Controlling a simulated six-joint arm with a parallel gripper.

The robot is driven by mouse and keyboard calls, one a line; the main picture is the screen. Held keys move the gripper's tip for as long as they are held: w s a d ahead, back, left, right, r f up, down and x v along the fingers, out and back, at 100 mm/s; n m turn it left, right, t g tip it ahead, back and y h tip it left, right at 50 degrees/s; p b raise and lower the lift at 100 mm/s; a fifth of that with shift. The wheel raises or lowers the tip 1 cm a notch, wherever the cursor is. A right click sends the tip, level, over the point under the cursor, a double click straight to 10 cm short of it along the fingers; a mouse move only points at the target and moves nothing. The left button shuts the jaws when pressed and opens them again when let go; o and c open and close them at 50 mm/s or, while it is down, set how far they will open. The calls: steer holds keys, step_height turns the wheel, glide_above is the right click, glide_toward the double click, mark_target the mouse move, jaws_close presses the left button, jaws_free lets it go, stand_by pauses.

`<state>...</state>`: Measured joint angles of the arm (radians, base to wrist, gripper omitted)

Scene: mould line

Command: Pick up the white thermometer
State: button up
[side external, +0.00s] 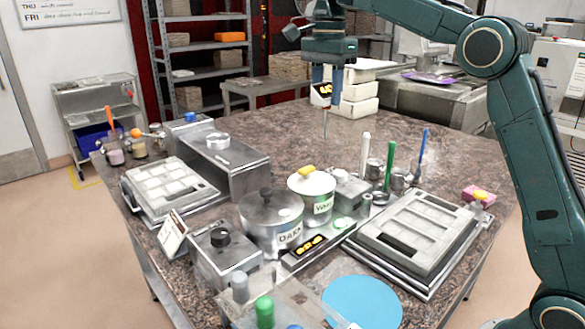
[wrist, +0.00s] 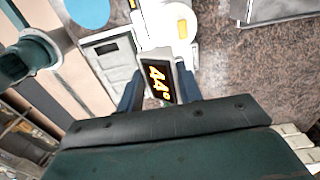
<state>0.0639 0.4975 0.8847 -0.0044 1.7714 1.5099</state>
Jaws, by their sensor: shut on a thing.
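The white thermometer (side external: 321,95) hangs from my gripper (side external: 327,84) above the back part of the stone table (side external: 270,130), its thin probe pointing down. In the wrist view the thermometer (wrist: 159,81) sits between the two blue fingers of my gripper (wrist: 158,84), its dark display with orange digits facing the camera. The jaws are shut on its body. In the side view the probe tip appears above or close to the tabletop; I cannot tell whether it touches.
A white pot (side external: 311,200) with a yellow knob and a metal pot (side external: 270,221) stand mid-table. Mould trays lie left (side external: 170,187) and right (side external: 417,239). Upright green (side external: 390,153) and blue (side external: 423,146) handled tools rise near the pots. White blocks (side external: 359,89) are stacked behind my gripper.

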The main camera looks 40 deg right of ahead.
steer(key=shift+r, duration=0.25)
stand_by(0.6)
steer(key=shift+s+d+f, duration=0.1)
steer(key=shift+d+f, duration=0.5)
steer(key=s+d+f, duration=0.6)
steer(key=d+f, duration=0.3)
steer(key=f, duration=0.2)
steer(key=shift+s+f, duration=0.2)
steer(key=shift+f, duration=0.1)
steer(key=shift+f, duration=1.5)
steer(key=shift+f, duration=0.5)
stand_by(0.3)
